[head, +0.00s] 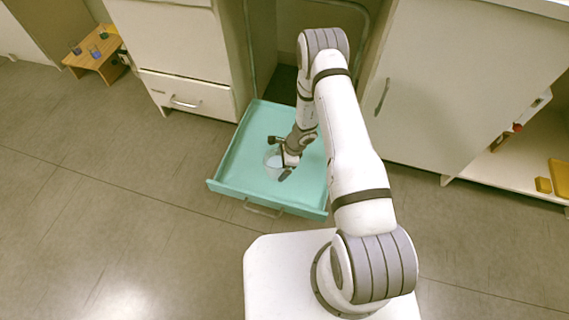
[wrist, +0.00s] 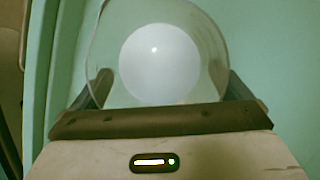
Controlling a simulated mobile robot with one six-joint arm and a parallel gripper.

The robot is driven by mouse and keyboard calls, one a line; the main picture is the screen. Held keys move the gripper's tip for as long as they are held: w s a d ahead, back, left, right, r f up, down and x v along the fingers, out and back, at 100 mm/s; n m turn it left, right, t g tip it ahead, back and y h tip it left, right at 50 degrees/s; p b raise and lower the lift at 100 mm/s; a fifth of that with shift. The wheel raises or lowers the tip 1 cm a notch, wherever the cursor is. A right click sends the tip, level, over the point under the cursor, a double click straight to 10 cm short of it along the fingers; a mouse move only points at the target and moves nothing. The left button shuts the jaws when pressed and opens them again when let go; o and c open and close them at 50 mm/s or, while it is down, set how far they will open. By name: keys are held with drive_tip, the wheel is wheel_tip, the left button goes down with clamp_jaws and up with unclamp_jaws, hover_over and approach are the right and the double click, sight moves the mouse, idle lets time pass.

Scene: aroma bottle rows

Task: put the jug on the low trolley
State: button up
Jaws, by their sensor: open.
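The clear glass jug (head: 272,161) stands in an open teal drawer (head: 232,173), with something pale or white showing inside it. In the wrist view the jug (wrist: 207,55) is seen close up, with a white round shape in its middle. My gripper (head: 287,166) is low in the drawer at the jug. In the wrist view its open fingers (wrist: 165,88) show one on each side of the jug's lower part; I cannot tell whether they touch it. A low wooden stand (head: 104,67) at the far left may be the low trolley; its wheels cannot be made out.
Several small blue and green vessels stand on the wooden stand. White cabinets (head: 440,85) flank the drawer, and a closed white drawer (head: 186,97) is to its left. Yellow items (head: 543,185) sit on a shelf at right. The floor (head: 110,180) at left is clear.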

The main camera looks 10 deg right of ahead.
drive_tip(key=s+d+r+n+p, duration=0.2)
drive_tip(key=r+n, duration=0.3)
drive_tip(key=r, duration=1.5)
drive_tip(key=s+d+r+n+p, duration=0.15)
drive_tip(key=r+n, duration=0.25)
drive_tip(key=r, duration=1.5)
drive_tip(key=s+d+r+n+h, duration=0.2)
drive_tip(key=s+d+r+n, duration=0.1)
drive_tip(key=s+r, duration=0.4)
drive_tip(key=s+d+r+n+t+h, duration=0.1)
drive_tip(key=s+d+r+n+h, duration=0.1)
drive_tip(key=s+r+n, duration=0.4)
drive_tip(key=s+d+r, duration=0.1)
drive_tip(key=s+r, duration=0.1)
drive_tip(key=s, duration=0.3)
drive_tip(key=shift+s+d, duration=0.4)
drive_tip(key=shift+w, duration=0.1)
